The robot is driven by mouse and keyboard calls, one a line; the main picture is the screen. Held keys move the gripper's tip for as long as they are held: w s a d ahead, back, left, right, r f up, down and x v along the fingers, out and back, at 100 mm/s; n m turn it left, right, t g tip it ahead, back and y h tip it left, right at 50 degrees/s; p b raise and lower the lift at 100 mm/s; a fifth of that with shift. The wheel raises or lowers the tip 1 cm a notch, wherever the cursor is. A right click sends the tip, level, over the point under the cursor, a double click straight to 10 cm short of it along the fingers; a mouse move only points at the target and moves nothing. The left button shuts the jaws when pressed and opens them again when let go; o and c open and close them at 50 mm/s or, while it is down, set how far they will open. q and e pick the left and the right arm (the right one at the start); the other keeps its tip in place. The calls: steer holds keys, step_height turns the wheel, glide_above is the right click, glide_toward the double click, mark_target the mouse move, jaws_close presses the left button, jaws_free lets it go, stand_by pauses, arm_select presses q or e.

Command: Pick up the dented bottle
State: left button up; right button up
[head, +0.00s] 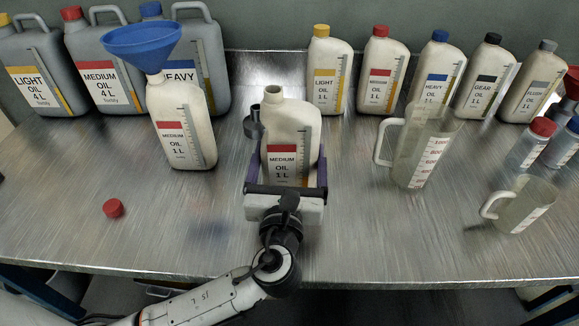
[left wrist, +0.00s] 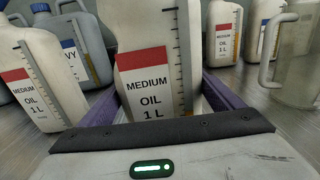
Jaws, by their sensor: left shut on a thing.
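An uncapped cream bottle labelled MEDIUM OIL 1 L (head: 291,126) stands upright at the middle of the metal table. My left gripper (head: 287,172) is shut on this bottle, with its purple fingers along both sides. In the left wrist view the bottle (left wrist: 152,60) fills the space between the fingers (left wrist: 165,108). I cannot make out a clear dent on it. A second MEDIUM OIL 1 L bottle (head: 182,120) stands to the left with a blue funnel (head: 141,44) in its neck. My right gripper is not in view.
A red cap (head: 113,208) lies on the table at left. A small dark grey item (head: 253,124) is just left of the held bottle. A large measuring jug (head: 423,150) and a smaller jug (head: 520,204) stand at right. Capped bottles and canisters line the back. The front table is clear.

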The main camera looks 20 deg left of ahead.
mark_target(268, 137)
arm_select(q)
steer(key=shift+r, duration=0.2)
steer(key=shift+r+p, duration=1)
steer(key=shift+r, duration=3.4)
steer(key=shift+r+p, duration=0.35)
steer(key=shift+r, duration=0.1)
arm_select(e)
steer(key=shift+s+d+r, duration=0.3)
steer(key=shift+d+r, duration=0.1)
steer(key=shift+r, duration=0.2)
arm_select(q)
steer(key=shift+a, duration=0.1)
steer(key=shift+s+a+f, duration=0.15)
steer(key=shift+s+f, duration=0.1)
steer(key=shift+f, duration=0.1)
steer(key=shift+m+h, duration=0.4)
steer(key=shift+h, duration=0.4)
steer(key=s+a+f, duration=0.2)
steer(key=s, duration=0.1)
steer(key=shift+a+f, duration=0.15)
steer(key=s+a+m+h, duration=0.2)
steer(key=s, duration=0.4)
steer(key=shift+a+f+t+h, duration=0.3)
steer(key=shift+a+f+h, duration=0.05)
steer(key=shift+h, duration=0.05)
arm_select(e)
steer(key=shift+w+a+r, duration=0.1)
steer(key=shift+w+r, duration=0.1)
